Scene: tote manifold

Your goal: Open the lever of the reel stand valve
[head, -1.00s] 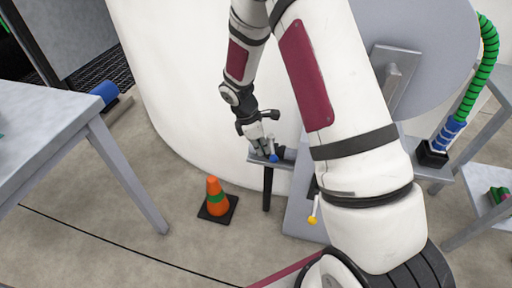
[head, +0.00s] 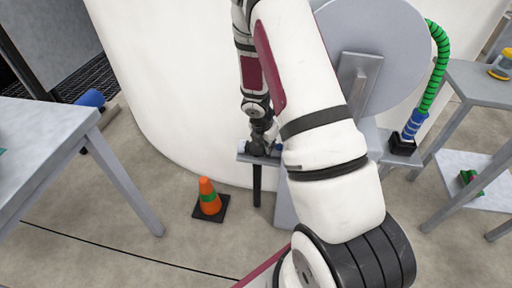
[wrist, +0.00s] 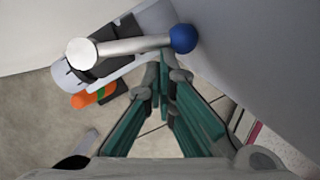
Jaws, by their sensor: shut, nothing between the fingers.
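In the wrist view the valve lever is a silver bar (wrist: 130,46) with a blue ball (wrist: 183,38) on its right end and a round metal hub (wrist: 83,53) at its left end. My gripper (wrist: 162,66) is shut and empty, its fingertips just below the ball end in the picture. I cannot tell whether they touch the lever. In the head view my gripper (head: 262,149) is at the small shelf of the reel stand (head: 256,160), in front of the white wall. My arm hides much of the stand, and the lever is not clear there.
An orange cone (head: 208,198) stands on the floor left of the shelf's leg. A grey table (head: 60,120) is at the left. The grey reel disc (head: 400,50), a green hose (head: 440,70) and another table (head: 480,85) are at the right. Floor between the left table and cone is clear.

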